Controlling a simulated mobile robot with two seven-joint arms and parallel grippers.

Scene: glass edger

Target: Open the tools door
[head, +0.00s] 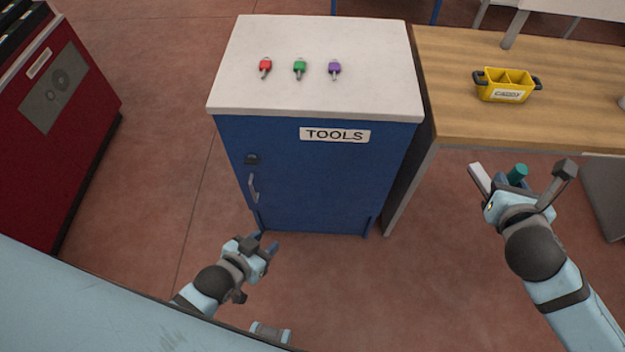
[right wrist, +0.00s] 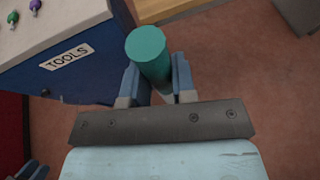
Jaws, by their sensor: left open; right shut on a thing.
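The blue tools cabinet has a white top (head: 318,92) and a front door (head: 325,185) with a TOOLS label (head: 335,135); the door looks shut. A dark lock (head: 252,159) sits above a grey vertical handle (head: 254,187) on the door's left side. Red (head: 265,67), green (head: 299,68) and purple (head: 334,69) keys lie apart on the top. My left gripper (head: 266,243) is open and empty, low in front of the door, below the handle. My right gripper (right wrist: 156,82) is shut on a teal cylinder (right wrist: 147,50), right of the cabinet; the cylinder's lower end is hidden.
A wooden table (head: 450,90) stands right of the cabinet with a yellow caddy (head: 505,88) on it. A red machine (head: 75,130) stands at the left. The reddish floor (head: 170,190) between machine and cabinet is clear. A grey object (head: 608,190) is at the right edge.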

